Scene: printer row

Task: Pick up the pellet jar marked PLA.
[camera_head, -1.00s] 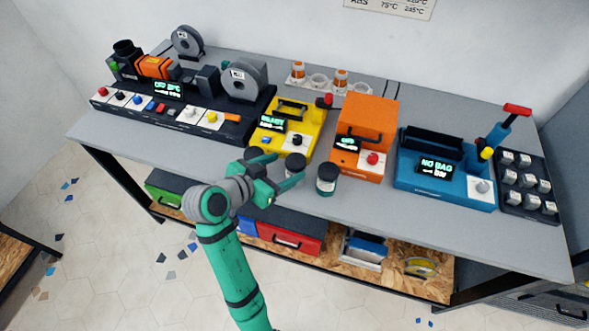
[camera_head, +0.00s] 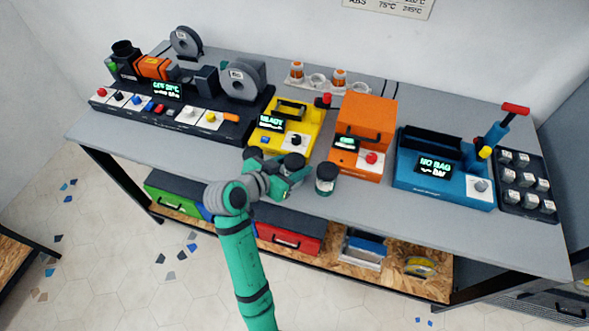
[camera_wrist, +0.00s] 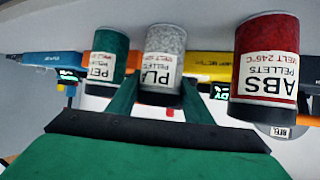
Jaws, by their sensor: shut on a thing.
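The jar marked PLA (camera_wrist: 164,65), with grey-white speckled pellets, stands between the two fingers of my gripper (camera_wrist: 158,105) in the wrist view, which shows it upside down. In the head view its dark lid (camera_head: 294,161) shows at my gripper (camera_head: 291,180), whose fingers are shut on it. I cannot tell whether it is clear of the bench. The red ABS jar (camera_wrist: 266,65) is on the right in the wrist view. The green jar (camera_wrist: 105,58), its label partly hidden, is on the left, and it stands free in the head view (camera_head: 326,179).
The grey bench (camera_head: 400,220) holds a yellow machine (camera_head: 302,112), an orange box unit (camera_head: 367,120) and a blue sealer (camera_head: 440,185) behind and right of the jars. A black control unit with spools (camera_head: 180,105) is at left. The front strip at right is bare.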

